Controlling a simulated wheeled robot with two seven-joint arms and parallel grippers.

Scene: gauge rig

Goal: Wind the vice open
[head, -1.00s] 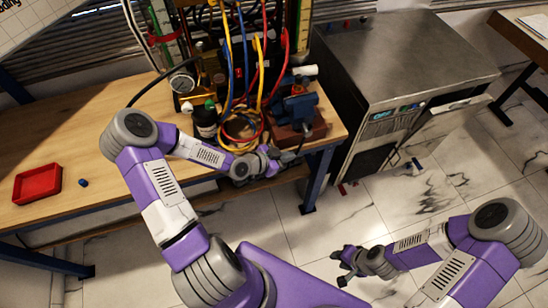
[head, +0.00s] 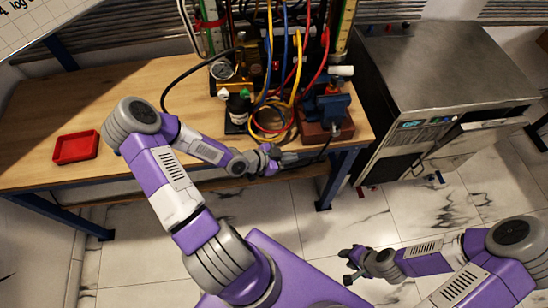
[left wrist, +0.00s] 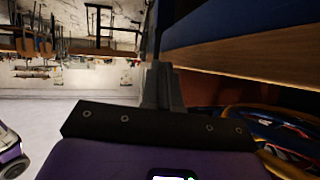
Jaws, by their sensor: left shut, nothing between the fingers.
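The blue vice (head: 328,105) stands on a red-brown block (head: 318,132) at the right front corner of the workbench. A thin dark bar slopes at the front of the block; I cannot tell if it is the vice's handle. My left gripper (head: 280,160) is at the bench's front edge, left of and nearer than the vice, apart from it. It is shut and empty; its fingers also show in the left wrist view (left wrist: 162,88). My right gripper (head: 347,267) is open and empty above the floor, far from the bench.
Yellow, blue and red hoses (head: 268,120) coil left of the vice, close to my left gripper. A red tray (head: 76,148) lies at the left. A metal cabinet (head: 440,70) stands right of the bench.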

